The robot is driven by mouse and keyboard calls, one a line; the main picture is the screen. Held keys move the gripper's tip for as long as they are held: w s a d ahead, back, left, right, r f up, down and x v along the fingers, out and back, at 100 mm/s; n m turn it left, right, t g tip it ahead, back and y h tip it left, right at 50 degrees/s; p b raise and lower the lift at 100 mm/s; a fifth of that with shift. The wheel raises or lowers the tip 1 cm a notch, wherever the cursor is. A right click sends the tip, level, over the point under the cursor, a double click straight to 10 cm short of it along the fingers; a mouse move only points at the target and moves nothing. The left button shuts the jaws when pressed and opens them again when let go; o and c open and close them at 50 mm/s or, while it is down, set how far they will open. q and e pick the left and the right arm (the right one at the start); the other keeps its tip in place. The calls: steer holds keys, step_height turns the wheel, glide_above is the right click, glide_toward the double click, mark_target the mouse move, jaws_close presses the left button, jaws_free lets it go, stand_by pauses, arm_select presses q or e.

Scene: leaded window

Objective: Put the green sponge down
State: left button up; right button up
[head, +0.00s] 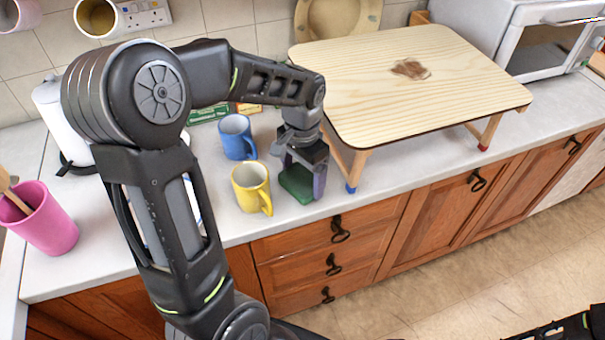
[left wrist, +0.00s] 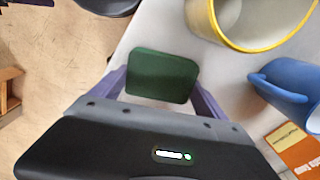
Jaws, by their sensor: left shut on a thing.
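The green sponge (head: 297,184) is between the fingers of my left gripper (head: 303,178), which is shut on it. In the head view the sponge is low at the counter's front edge, just right of the yellow mug; I cannot tell if it touches the counter. In the left wrist view the sponge (left wrist: 162,76) shows as a dark green block between the purple fingers of my left gripper (left wrist: 162,85). My right gripper does not show clearly; only a part of a dark arm is at the lower right of the head view.
A yellow mug (head: 251,188) and a blue mug (head: 237,137) stand close left of the gripper. A small wooden table (head: 460,65) with a brown stain stands on the counter (head: 390,175) to the right. A pink cup (head: 45,220) is at far left.

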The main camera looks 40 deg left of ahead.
mark_target(302, 178)
arm_select(q)
steer(key=shift+f, duration=0.15)
steer(key=o, duration=1.3)
steer(key=shift+r, duration=0.35)
step_height(302, 178, up, 12)
steer(key=shift+f+b, duration=0.15)
steer(key=shift+b, duration=0.3)
